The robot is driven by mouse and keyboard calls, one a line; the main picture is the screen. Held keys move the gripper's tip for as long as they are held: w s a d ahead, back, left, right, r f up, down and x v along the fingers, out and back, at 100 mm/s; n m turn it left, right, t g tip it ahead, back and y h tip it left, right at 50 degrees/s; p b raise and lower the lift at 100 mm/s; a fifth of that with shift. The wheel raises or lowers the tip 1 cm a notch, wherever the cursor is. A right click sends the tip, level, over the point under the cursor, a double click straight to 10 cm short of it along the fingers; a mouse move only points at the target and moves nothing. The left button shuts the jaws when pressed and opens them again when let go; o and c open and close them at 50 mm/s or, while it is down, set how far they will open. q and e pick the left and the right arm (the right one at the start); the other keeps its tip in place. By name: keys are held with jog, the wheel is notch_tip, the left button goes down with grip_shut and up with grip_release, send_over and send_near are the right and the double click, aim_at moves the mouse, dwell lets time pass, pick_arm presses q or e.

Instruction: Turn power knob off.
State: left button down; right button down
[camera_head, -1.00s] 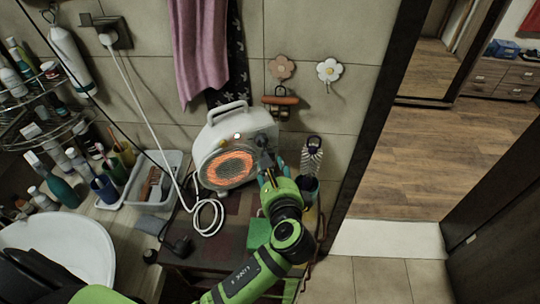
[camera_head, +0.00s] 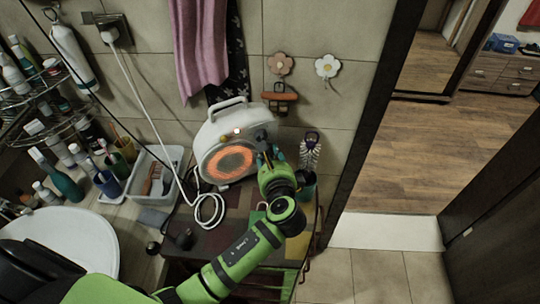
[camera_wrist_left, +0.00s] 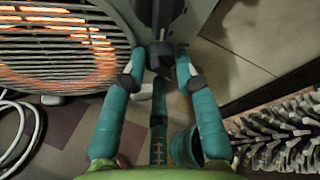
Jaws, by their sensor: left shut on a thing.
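A white heater (camera_head: 211,131) with a top handle stands on the table against the wall in the head view. Its round grille (camera_head: 228,164) glows orange, and a small light on its upper front is lit. The glowing grille also fills the upper left of the left wrist view (camera_wrist_left: 60,50). My left gripper (camera_head: 268,157) is at the heater's right front. In the wrist view its teal fingers (camera_wrist_left: 160,65) are closed in on either side of a dark knob (camera_wrist_left: 161,50). The fingers partly hide the knob in the head view. My right gripper is not in view.
A brush-like thing in a holder (camera_head: 310,152) stands close to the right of my gripper. A white cable (camera_head: 209,210) coils in front of the heater. A white tray (camera_head: 139,187) and a sink (camera_head: 75,235) are on the left. Open floor lies right.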

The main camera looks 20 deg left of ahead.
pick_arm(q)
jog(key=shift+s+a+f+n+t+h+b, duration=0.15)
jog(key=shift+n+t+b, duration=0.6)
jog(key=shift+n+b, duration=0.95)
jog(key=shift+w+f+n+t+h+b, duration=0.15)
jog(key=shift+n+t+b, duration=0.75)
jog(key=shift+b, duration=1.35)
jog(key=shift+s, duration=0.1)
jog(key=c, duration=1.2)
grip_release()
jog(key=v, duration=1.2)
jog(key=shift+r, duration=0.1)
